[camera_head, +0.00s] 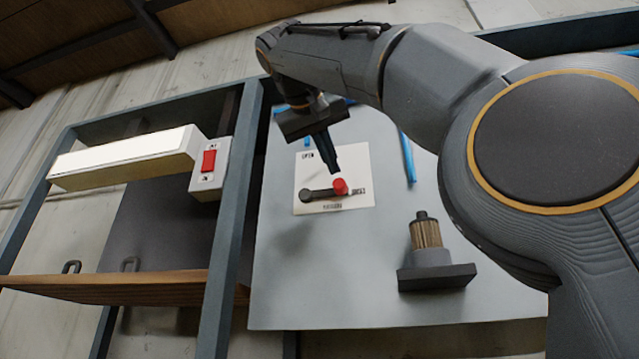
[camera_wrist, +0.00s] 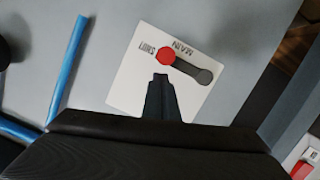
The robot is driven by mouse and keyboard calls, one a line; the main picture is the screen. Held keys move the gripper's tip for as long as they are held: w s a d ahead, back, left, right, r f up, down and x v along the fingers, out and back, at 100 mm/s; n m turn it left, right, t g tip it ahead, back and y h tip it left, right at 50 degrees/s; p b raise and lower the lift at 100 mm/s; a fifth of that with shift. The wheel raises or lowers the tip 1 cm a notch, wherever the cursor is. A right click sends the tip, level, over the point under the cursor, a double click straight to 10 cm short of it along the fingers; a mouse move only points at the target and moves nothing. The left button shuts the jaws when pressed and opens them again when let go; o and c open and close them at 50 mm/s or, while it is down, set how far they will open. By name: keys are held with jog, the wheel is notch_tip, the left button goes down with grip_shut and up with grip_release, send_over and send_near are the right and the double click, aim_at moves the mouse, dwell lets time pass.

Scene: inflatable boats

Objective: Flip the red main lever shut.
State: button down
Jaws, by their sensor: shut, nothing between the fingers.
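The main lever is a dark grey arm (camera_head: 320,193) with a red knob (camera_head: 341,186), on a white square plate (camera_head: 310,208) on the grey panel. It lies nearly level, with its pivot at the left and the red knob beside the SHUT label at the right. The OPEN label is at the plate's upper left. In the wrist view the red knob (camera_wrist: 166,56) also sits next to SHUT. My gripper (camera_head: 335,172) is shut and empty, its tips just above the knob. In the wrist view the fingertips (camera_wrist: 161,77) are close to the knob; I cannot tell whether they touch.
A filter-like part (camera_head: 427,234) on a dark bracket juts out at the panel's lower right. A blue pipe (camera_head: 408,157) runs right of the plate. At the left are a frame post (camera_head: 233,210), a lamp with a red switch (camera_head: 209,161) and a wooden shelf (camera_head: 120,287).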

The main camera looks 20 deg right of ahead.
jog(key=shift+s+d+f+m+b, duration=0.1)
jog(key=shift+d+f+m+b, duration=0.05)
jog(key=shift+f+m+b, duration=0.45)
jog(key=shift+f, duration=0.1)
jog(key=s+a+r+p, duration=0.4)
jog(key=s+a+r, duration=0.2)
jog(key=s, duration=0.1)
jog(key=shift+s+a+r+y+p, duration=0.15)
jog(key=shift+s+r+y+p, duration=0.1)
jog(key=shift+r+y+p, duration=0.15)
dwell(0.7)
dwell(0.6)
